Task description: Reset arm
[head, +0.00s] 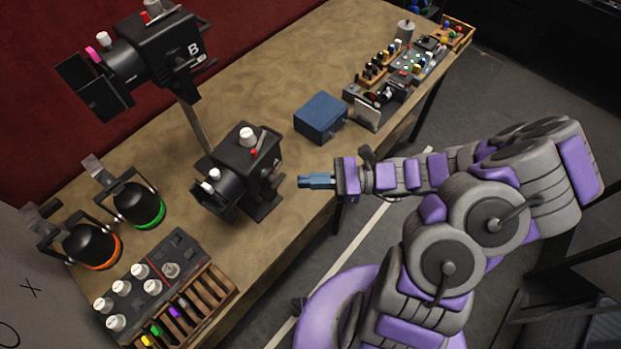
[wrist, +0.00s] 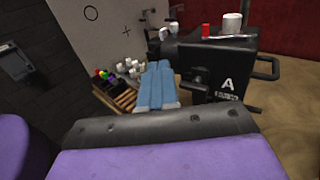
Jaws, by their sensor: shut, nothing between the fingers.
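My arm is purple and grey and reaches in from the right in the head view. My gripper (head: 318,181) has blue fingers, shut and empty, held out at the table's front edge. It points left toward a black spotlight (head: 243,172) and is apart from it. In the wrist view my gripper (wrist: 157,85) shows its two blue fingers side by side, with nothing between them. The same black spotlight (wrist: 215,65), marked A, stands just right of the fingers there.
The table (head: 290,80) holds a blue box (head: 321,117), a spotlight marked B (head: 150,55), two lamps with green (head: 140,203) and orange (head: 85,243) rims, and a knob panel (head: 150,285). A switch panel (head: 378,102) stands at the far right end.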

